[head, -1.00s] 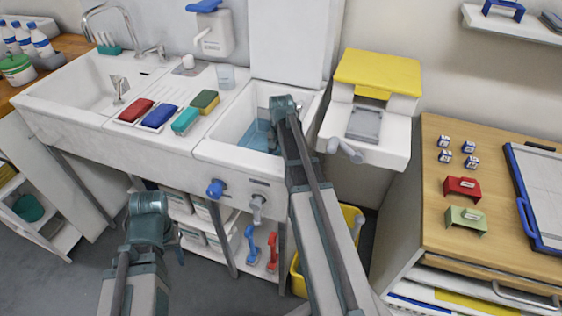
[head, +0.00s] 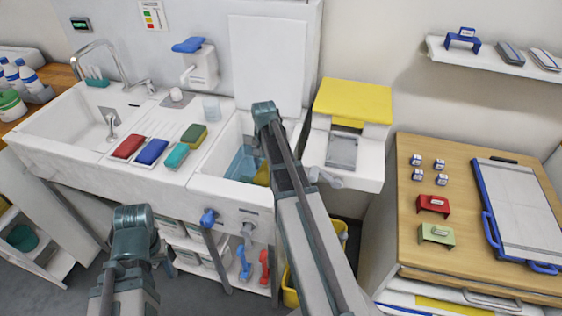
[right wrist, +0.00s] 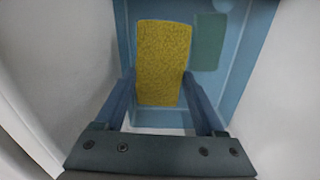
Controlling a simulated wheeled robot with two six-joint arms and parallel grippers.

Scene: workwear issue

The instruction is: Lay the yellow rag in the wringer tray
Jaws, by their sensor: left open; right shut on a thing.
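The yellow rag (right wrist: 163,60) is between the fingers of my right gripper (right wrist: 160,80), which is shut on it. In the head view the rag (head: 262,173) shows as a small yellow patch inside the right-hand basin, partly behind my right arm; that gripper's fingers are hidden there. I cannot tell whether the rag touches the basin floor. The wringer (head: 352,98), white with a yellow top, stands right of the basin. Its grey tray (head: 342,151) looks empty. My left gripper (head: 162,256) is open and low, in front of the sink cabinet, away from the rag.
A flat green piece (right wrist: 208,42) lies beside the rag in the blue basin (right wrist: 255,45). Red, blue, teal and green sponges (head: 152,151) lie on the drainboard left of it. The wringer's handle (head: 325,178) projects at its front. A wooden cabinet (head: 450,180) stands at right.

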